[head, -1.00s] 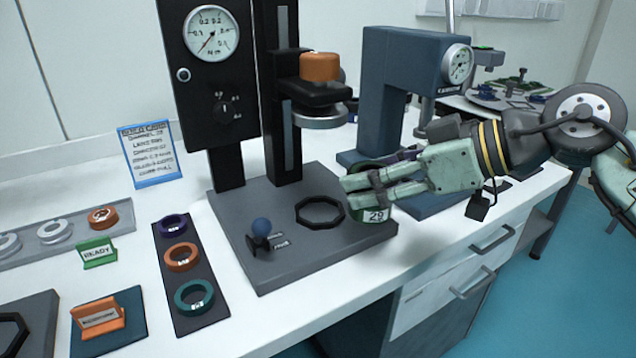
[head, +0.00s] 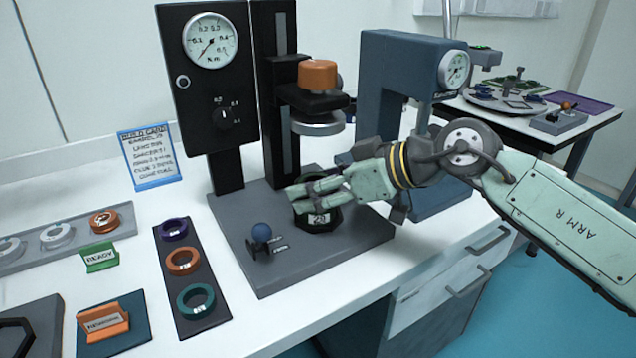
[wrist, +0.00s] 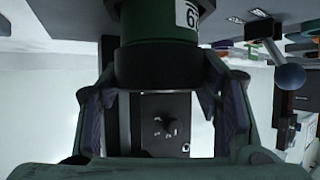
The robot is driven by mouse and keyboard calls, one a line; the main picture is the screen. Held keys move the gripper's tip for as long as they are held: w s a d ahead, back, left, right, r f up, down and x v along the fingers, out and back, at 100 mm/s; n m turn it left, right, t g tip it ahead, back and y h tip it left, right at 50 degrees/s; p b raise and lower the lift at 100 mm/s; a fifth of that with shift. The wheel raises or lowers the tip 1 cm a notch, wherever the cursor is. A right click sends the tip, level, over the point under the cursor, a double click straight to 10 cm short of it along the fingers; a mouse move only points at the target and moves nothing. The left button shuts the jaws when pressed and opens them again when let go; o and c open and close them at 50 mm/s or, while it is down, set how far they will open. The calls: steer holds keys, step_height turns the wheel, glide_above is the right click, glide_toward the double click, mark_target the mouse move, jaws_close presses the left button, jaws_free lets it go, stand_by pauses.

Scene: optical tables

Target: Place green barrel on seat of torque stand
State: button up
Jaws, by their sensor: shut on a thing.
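The green barrel (wrist: 150,55) is between my fingers in the wrist view, with a white number label on its side and dark bands. My gripper (head: 308,195) is shut on it. In the head view the barrel's label (head: 319,218) faces forward, and my fingers hide most of its body. The torque stand (head: 300,262) has a grey base with a black octagonal seat ring. The barrel is over that ring's place and mostly hides it; I cannot tell whether it touches the seat. The stand's orange-capped head (head: 319,75) with a round plate is above and behind my gripper.
A blue ball-topped lever (head: 262,232) stands on the base left of my gripper. A dark strip with coloured rings (head: 182,262) lies left of the stand. A blue-grey gauge press (head: 385,95) stands close behind my wrist. A pressure-gauge panel (head: 208,100) rises behind.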

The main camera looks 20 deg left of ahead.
steer(key=shift+f, duration=0.2)
steer(key=o, duration=1.3)
steer(key=shift+r, duration=0.25)
steer(key=b+v, duration=0.1)
steer(key=v, duration=1.1)
steer(key=shift+f, duration=0.1)
